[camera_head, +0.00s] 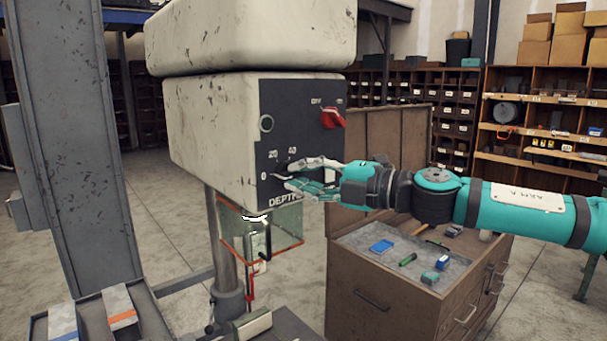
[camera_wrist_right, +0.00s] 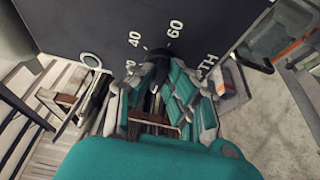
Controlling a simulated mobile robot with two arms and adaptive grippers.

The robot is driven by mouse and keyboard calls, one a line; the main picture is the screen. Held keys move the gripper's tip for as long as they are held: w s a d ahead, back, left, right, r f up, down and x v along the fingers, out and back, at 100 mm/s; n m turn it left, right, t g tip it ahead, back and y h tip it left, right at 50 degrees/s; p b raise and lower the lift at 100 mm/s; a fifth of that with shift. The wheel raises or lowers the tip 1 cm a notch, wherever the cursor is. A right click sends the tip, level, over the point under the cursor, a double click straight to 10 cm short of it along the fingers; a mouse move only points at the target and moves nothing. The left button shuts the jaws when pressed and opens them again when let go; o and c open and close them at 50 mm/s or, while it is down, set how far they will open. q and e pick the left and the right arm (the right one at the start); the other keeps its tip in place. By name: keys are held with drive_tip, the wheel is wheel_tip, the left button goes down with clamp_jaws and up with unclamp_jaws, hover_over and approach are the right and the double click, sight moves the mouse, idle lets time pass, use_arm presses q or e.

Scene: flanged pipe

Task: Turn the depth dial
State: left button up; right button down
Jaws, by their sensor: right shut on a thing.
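The depth dial is on the dark control panel (camera_head: 300,110) of a worn cream machine head (camera_head: 210,125). Marks 0, 20 and 40 and the word DEPTH (camera_head: 285,201) show around it in the head view; 40 and 60 show in the right wrist view. My right gripper (camera_head: 291,177) comes in from the right, its fingers at the panel and shut on the depth dial. The fingers hide most of the dial, so its setting cannot be read. In the right wrist view the fingers (camera_wrist_right: 157,75) also reach the panel (camera_wrist_right: 110,25). My left gripper is not in view.
A red switch (camera_head: 332,117) sits higher on the panel. Below the head is a clear guard with red edges (camera_head: 290,232). A brown tool cabinet (camera_head: 372,300) with tools on top stands below my right arm. A grey column (camera_head: 80,130) rises at left.

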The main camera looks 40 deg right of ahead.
drive_tip(key=c, duration=1.4)
unclamp_jaws()
drive_tip(key=shift+w, duration=0.1)
drive_tip(key=shift+o, duration=0.2)
drive_tip(key=v, duration=1.2)
